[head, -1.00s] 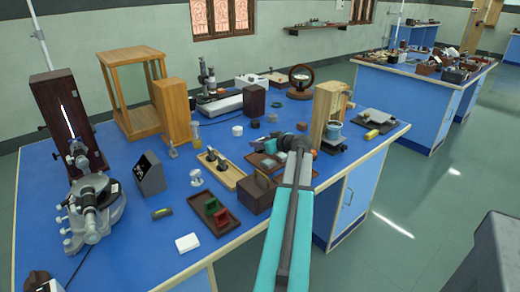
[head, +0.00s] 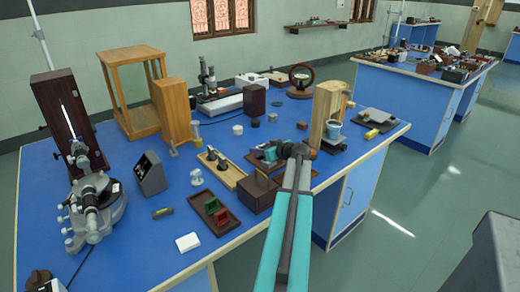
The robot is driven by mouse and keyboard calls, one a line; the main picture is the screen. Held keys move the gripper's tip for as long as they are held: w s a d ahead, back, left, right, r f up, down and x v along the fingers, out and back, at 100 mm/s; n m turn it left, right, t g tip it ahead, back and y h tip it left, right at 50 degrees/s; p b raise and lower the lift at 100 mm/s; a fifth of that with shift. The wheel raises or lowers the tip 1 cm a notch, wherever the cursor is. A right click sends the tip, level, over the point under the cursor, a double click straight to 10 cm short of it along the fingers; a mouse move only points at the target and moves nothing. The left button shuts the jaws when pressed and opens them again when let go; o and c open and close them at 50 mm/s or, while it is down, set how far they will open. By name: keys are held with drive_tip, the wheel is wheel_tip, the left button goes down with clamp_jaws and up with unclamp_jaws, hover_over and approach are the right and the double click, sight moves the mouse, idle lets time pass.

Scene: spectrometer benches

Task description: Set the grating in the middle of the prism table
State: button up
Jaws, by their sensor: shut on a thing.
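The spectrometer (head: 92,212) stands at the left of the near blue bench, grey, with its round base and telescope. Its prism table is too small to make out clearly. My gripper (head: 274,153) is over the right part of the bench, above a brown tray (head: 257,163), far from the spectrometer. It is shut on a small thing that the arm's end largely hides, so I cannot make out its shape. I cannot pick out the grating for certain. A dark tray (head: 232,226) near the front edge holds a green piece (head: 212,205) and a red piece (head: 222,217).
A tall dark lamp housing (head: 70,115) stands behind the spectrometer. A grey box (head: 150,173), a wooden board (head: 218,168) and a brown box (head: 258,192) stand between it and my gripper. A wooden stand (head: 326,115) is close on the right. Some blue bench near the front is clear.

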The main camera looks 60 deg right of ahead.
drive_tip(key=shift+f, duration=0.15)
drive_tip(key=o, duration=1.1)
drive_tip(key=b+v, duration=0.1)
drive_tip(key=v, duration=1.1)
drive_tip(key=shift+r+b, duration=0.25)
drive_tip(key=shift+b, duration=0.05)
drive_tip(key=shift+c, duration=0.5)
